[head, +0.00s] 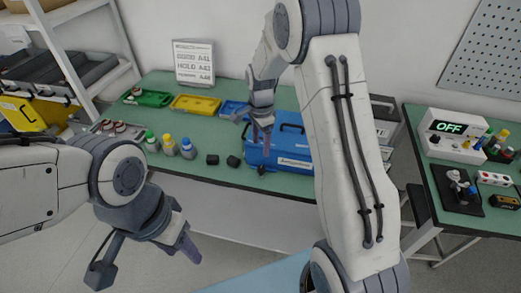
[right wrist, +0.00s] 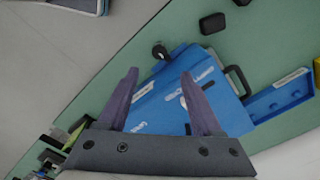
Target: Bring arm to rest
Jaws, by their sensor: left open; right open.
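My right arm rises on the right of the head view, bends at the top and hangs down over the green workbench (head: 220,178). Its right gripper (head: 262,135) is above a blue case (head: 285,150). In the right wrist view the right gripper (right wrist: 161,92) has its two fingers spread, with nothing held, and the blue case (right wrist: 180,95) is seen beyond them. My left arm comes in from the left. Its left gripper (head: 188,245) hangs open and empty in front of the bench, over the floor.
Yellow (head: 195,104) and green (head: 148,97) trays, bottles (head: 169,146) and small black blocks (head: 233,161) sit on the bench. A shelf rack stands at left. A side table at right holds a device reading OFF (head: 450,135). Open floor lies in front.

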